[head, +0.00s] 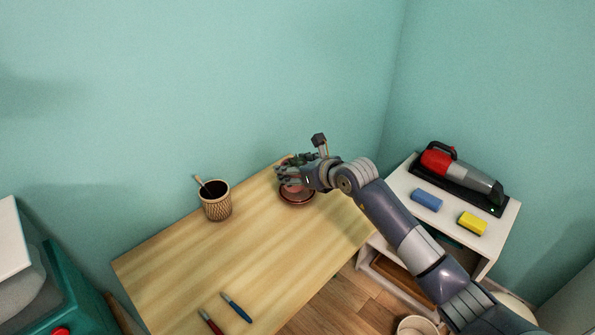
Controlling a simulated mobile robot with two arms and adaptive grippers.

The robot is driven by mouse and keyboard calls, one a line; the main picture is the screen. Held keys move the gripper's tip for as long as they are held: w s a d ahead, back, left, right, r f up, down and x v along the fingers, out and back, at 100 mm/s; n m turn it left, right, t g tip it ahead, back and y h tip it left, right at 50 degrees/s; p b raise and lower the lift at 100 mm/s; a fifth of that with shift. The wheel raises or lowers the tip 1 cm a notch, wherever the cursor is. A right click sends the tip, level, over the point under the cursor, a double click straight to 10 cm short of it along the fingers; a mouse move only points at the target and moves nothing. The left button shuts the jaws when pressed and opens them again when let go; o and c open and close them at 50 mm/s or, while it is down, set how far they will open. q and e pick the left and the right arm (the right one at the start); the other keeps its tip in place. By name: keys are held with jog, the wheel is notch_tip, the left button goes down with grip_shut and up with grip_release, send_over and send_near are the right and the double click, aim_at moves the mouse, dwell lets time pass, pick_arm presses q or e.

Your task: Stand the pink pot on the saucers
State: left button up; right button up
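A round reddish-brown saucer (297,203) sits near the far right part of the wooden table. I cannot tell whether it is one saucer or a stack. A pinkish patch shows inside its rim; I cannot tell whether it is the pink pot or the saucer's own surface. My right gripper (284,174) is directly over or just behind the saucer in this view, its fingers pointing left. Dark greenish shapes lie at the fingers, too small to make out. Whether the fingers are open or hold something is unclear. My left gripper is out of view.
A woven cup (217,206) with a brush stands left of the saucer. A blue pen (236,307) and a red pen (211,322) lie at the front. The table's middle is clear. A white side table (405,188) holds a vacuum (460,172), blue block (426,200) and yellow sponge (472,222).

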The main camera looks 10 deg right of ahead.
jog(key=shift+w+d, duration=0.5)
jog(key=shift+w, duration=0.25)
notch_tip(320, 180, down, 3)
jog(key=shift+r+p, duration=0.1)
jog(key=shift+p, duration=0.55)
jog(key=shift+f, duration=0.45)
jog(key=shift+f, duration=0.1)
jog(key=o, duration=1.2)
